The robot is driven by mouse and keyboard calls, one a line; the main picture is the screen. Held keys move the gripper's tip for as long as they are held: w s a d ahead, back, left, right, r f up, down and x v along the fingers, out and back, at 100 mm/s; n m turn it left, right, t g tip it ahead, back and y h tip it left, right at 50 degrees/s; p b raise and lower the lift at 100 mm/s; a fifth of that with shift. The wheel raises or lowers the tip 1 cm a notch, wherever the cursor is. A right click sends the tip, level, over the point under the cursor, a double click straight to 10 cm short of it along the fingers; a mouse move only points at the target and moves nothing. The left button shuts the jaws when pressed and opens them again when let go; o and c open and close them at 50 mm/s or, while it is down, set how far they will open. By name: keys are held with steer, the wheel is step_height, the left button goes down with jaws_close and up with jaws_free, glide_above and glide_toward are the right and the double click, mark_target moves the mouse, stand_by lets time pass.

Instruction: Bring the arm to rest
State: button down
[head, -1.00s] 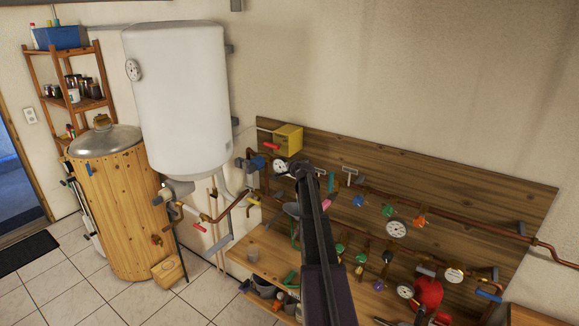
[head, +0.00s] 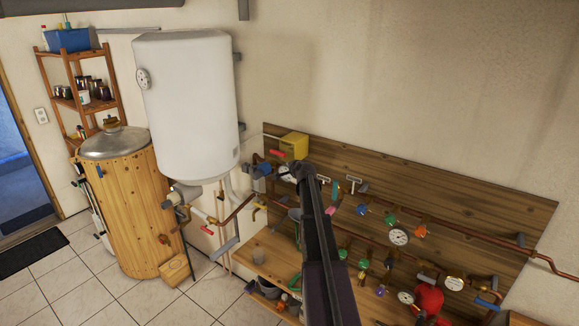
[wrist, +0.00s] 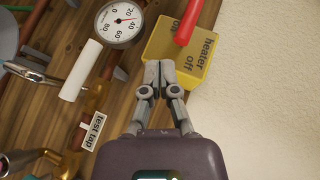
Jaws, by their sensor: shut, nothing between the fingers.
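My arm (head: 322,235) reaches up from the bottom of the head view toward the wooden board. In the wrist view my gripper (wrist: 159,66) is shut and empty, its fingertips together. Its tips show in front of the lower edge of a yellow box (wrist: 205,60) marked "heater" and "off". A red lever (wrist: 188,22) is on that box. Whether the fingertips touch the box cannot be told. In the head view the yellow box (head: 294,146) is at the board's upper left, and my arm's end hides what is behind it.
A pressure gauge (wrist: 123,22), a white cylinder (wrist: 80,70) and a "test tap" label (wrist: 96,132) lie left of the gripper. The wooden board (head: 470,205) carries pipes, gauges and coloured valves. A white tank (head: 187,105) hangs left. Bare wall (head: 400,80) is above.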

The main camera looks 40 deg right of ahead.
stand_by(0.6)
steer(key=s+a+f+n+g+y+b, duration=0.2)
steer(key=s+a+f+n+b, duration=0.15)
steer(key=a+f, duration=0.45)
steer(key=s+a+f+n+g+y+b, duration=0.1)
steer(key=s+a+f+n+g+b, duration=0.25)
steer(key=a, duration=0.85)
steer(key=s+a+f+n+y+b, duration=0.2)
steer(key=a+f+n+b, duration=0.15)
steer(key=a+f, duration=0.55)
steer(key=s+a+f+n+g+b, duration=0.2)
steer(key=s+a+f+b, duration=0.2)
steer(key=s, duration=0.4)
steer(key=s+a+f+n+g+b, duration=0.3)
steer(key=s+a+f, duration=0.3)
steer(key=s+a, duration=0.2)
steer(key=s+a+f+n+g+h+b, duration=0.1)
steer(key=s+a+f+n+g+b, duration=0.2)
steer(key=s, duration=0.6)
steer(key=a+f+b, duration=0.1)
steer(key=a+b, duration=0.1)
steer(key=a, duration=0.1)
steer(key=shift+s+a+f, duration=0.15)
steer(key=shift+a+f, duration=0.15)
steer(key=shift+f, duration=0.1)
